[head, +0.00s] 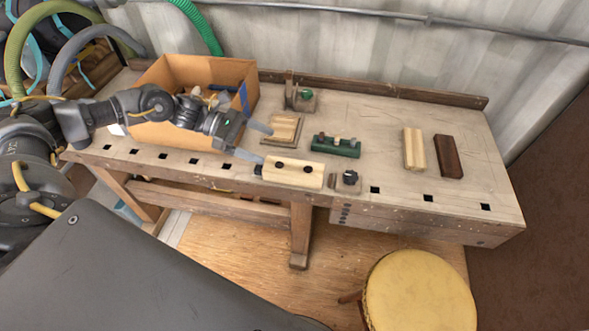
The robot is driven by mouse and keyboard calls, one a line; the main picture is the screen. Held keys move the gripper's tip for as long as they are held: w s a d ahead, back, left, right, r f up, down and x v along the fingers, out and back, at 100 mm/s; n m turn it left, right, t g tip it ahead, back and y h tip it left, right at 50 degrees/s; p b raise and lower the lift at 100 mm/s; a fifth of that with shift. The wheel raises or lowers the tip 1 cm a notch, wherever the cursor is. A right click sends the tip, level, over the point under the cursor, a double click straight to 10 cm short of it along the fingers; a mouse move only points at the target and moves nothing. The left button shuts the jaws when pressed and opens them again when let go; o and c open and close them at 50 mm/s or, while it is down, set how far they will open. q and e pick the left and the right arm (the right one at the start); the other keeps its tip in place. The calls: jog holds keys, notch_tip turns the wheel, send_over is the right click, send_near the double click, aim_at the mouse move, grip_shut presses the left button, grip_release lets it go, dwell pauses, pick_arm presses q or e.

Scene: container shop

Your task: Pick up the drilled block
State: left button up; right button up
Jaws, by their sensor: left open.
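My right gripper is out of view.
A cardboard box (170,72) stands left, behind my left arm. A wooden tray (268,140) and a green holder (336,151) with small pieces sit behind the block. A pale grooved block (414,150) and a dark block (448,157) lie right. A yellow stool (420,292) stands in front.

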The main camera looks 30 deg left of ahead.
pick_arm(q)
send_near(289, 167)
jog(key=shift+p+x, duration=0.4)
jog(key=shift+x, duration=0.4)
jog(key=shift+w+d+f, duration=0.1)
jog(key=shift+d+f, duration=0.05)
jog(key=shift+d, duration=0.1)
jog(key=shift+d+f, duration=0.15)
jog(key=shift+d, duration=0.1)
jog(key=shift+w+d+p, duration=0.15)
jog(key=shift+d+p, duration=0.25)
jog(key=shift+d, duration=0.05)
jog(key=p+x, duration=0.1)
jog(key=x, duration=0.4)
jog(key=shift+p, duration=0.4)
jog(key=shift+d+f, duration=0.1)
jog(key=shift+f, duration=0.1)
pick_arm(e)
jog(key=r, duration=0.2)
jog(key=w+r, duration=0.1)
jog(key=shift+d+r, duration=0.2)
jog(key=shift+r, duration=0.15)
pick_arm(q)
jog(key=shift+c, duration=0.4)
jog(key=shift+w, duration=0.1)
jog(key=c, duration=1.2)
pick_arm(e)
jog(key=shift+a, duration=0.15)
